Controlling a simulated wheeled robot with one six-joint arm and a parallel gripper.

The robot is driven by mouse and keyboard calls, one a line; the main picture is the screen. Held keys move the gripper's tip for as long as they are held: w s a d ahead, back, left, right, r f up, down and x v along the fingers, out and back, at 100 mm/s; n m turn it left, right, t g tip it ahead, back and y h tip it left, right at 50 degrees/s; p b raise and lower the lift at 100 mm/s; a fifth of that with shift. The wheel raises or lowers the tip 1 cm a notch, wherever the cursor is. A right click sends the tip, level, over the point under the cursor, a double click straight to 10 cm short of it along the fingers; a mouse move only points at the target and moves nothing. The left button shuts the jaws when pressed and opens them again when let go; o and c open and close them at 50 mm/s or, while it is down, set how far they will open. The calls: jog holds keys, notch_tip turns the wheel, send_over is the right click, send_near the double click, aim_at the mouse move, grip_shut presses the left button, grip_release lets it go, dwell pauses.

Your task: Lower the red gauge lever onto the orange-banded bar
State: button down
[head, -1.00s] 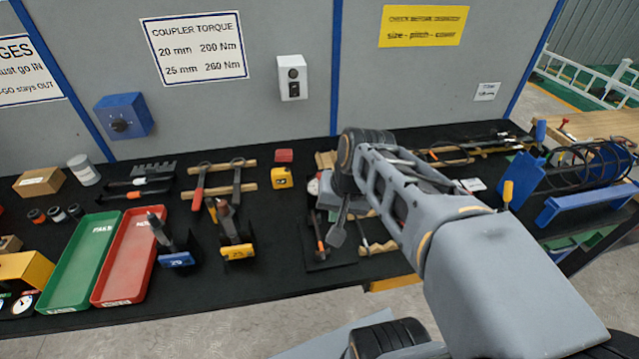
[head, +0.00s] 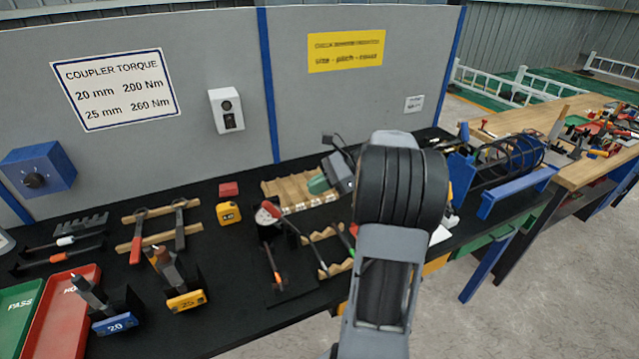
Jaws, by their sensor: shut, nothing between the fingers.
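A small gauge stand with a pale round head and a red part, which looks like the red gauge lever (head: 270,209), stands on the black bench left of my arm. The red part looks raised above a dark base plate. A short bar with an orange band (head: 276,279) lies at a slant on that plate, just in front of the stand; I see a gap between it and the red part. My gripper (head: 334,143) is beyond my thick wrist, behind and right of the gauge, above the wooden rack. It is shut, empty and apart from both. My arm hides the bench behind it.
A notched wooden rack (head: 292,194) lies behind the gauge. Notched blocks with bars (head: 325,263) lie right of it. A yellow box (head: 229,213) and the blue-and-yellow tagged tools (head: 180,290) stand left. A blue rebar-cage stand (head: 515,190) is at right.

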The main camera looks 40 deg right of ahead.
jog(key=p+x, duration=0.1)
jog(key=x, duration=0.8)
jog(key=shift+a+f, duration=0.2)
jog(key=shift+a, duration=0.05)
jog(key=shift+w, duration=0.1)
